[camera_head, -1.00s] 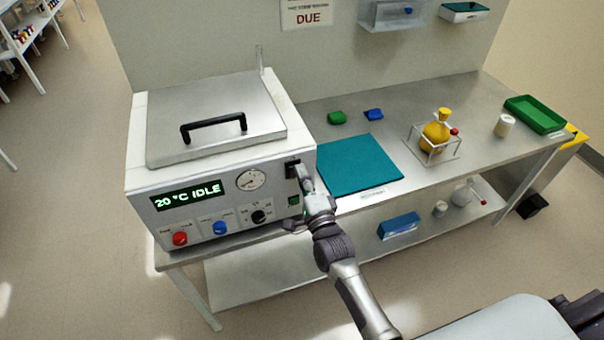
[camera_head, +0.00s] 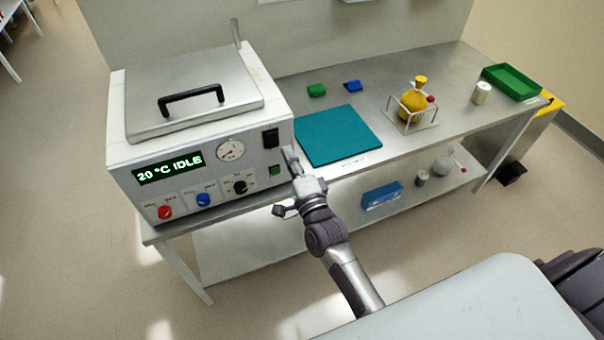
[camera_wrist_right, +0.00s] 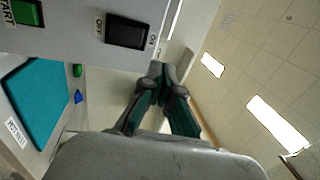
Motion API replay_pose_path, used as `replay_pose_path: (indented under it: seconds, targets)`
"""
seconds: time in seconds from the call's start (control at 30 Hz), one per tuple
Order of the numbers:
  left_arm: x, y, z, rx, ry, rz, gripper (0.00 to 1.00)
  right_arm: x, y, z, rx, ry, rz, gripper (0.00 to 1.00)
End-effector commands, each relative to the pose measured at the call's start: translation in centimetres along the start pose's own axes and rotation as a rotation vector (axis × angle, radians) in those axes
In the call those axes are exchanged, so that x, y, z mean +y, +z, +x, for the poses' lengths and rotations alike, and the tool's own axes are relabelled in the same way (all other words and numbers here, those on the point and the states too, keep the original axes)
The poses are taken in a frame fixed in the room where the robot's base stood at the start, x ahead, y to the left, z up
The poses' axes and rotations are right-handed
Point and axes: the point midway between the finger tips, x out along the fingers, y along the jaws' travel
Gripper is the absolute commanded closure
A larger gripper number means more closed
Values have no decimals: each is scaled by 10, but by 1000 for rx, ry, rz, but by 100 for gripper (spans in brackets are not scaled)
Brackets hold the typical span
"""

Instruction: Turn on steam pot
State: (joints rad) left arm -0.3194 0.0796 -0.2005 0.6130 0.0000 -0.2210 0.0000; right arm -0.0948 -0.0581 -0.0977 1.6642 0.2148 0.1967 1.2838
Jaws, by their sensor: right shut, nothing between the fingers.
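The steam pot (camera_head: 200,130) is a white box with a steel lid and black handle at the left of the bench. Its lit display (camera_head: 170,168) reads "20 °C IDLE". A black rocker switch (camera_head: 270,138) sits at the front panel's upper right. In the right wrist view the switch (camera_wrist_right: 126,32) lies between the words OFF and ON; I cannot tell which side is pressed. A green START button (camera_head: 275,170) is below it. My right gripper (camera_head: 290,157) is shut and empty, just right of and below the switch, apart from it. My left gripper is not in view.
Red (camera_head: 165,212), blue (camera_head: 203,199) and black (camera_head: 240,187) knobs line the panel's lower edge. A teal mat (camera_head: 338,136) lies right of the pot. A yellow flask (camera_head: 412,106) in a stand and a green tray (camera_head: 512,82) stand farther right on the steel bench.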

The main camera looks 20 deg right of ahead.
Motion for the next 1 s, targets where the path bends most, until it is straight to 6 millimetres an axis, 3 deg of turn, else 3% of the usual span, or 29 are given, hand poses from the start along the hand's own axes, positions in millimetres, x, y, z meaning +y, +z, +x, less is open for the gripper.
replay_pose_path:
  seconds: [0.23, 0.4, 0.63, 1.0]
  targets:
    - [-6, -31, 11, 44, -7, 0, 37, -14, 0, -41, 0, 2, 0, 100]
    - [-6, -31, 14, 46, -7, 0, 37, -22, 0, -57, -1, 1, 0, 100]
    - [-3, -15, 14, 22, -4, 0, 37, -24, 0, -60, -1, 1, 0, 100]
    - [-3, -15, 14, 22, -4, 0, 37, -24, 0, -60, -1, 1, -1, 100]
